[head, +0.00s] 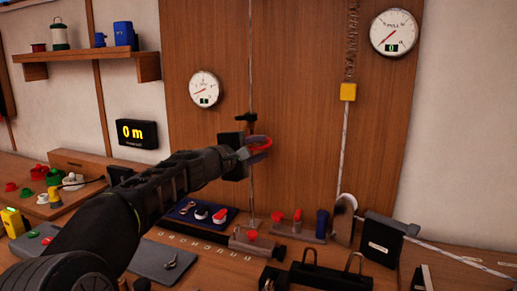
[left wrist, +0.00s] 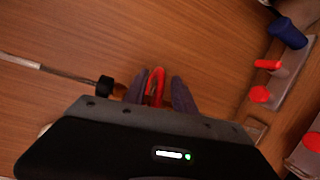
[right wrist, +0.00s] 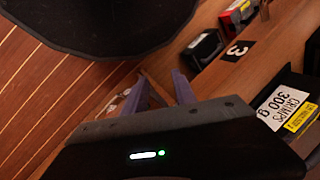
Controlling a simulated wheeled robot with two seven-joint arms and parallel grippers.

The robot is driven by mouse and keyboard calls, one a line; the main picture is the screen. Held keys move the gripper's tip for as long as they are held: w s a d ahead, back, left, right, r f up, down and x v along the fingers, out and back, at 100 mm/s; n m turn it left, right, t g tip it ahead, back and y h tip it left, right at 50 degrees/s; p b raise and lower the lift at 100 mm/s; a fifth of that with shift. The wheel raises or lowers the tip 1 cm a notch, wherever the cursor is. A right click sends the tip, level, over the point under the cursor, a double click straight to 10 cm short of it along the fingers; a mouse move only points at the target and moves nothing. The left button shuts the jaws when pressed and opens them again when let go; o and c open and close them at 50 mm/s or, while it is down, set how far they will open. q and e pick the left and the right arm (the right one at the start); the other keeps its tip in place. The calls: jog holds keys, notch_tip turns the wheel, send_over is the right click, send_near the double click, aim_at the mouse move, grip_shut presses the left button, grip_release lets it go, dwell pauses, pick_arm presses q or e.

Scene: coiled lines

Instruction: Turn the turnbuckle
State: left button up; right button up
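The turnbuckle, which I take to be the red looped part (head: 262,141), is on the thin vertical line in front of the wooden panel. My left gripper (head: 256,148) is at it, with a finger on either side. In the left wrist view the red part (left wrist: 156,86) shows between the dark fingers (left wrist: 158,94); whether they press on it is unclear. A black fitting (left wrist: 105,88) sits on the line beside them. My right gripper (right wrist: 162,90) is open, with nothing seen between its fingers.
Two round dial gauges (head: 204,89) (head: 397,33) hang on the panel. A yellow block (head: 348,92) is on a second line at right. A blue tray (head: 201,212) and red-knobbed fittings (head: 297,226) crowd the bench below. A display (head: 137,133) reads 0 m.

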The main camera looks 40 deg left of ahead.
pick_arm(q)
jog(key=s, duration=0.7)
jog(key=shift+s+d+r+b, duration=0.15)
jog(key=shift+s+r+b, duration=0.05)
jog(key=shift+r+b, duration=0.15)
jog(key=shift+s, duration=0.2)
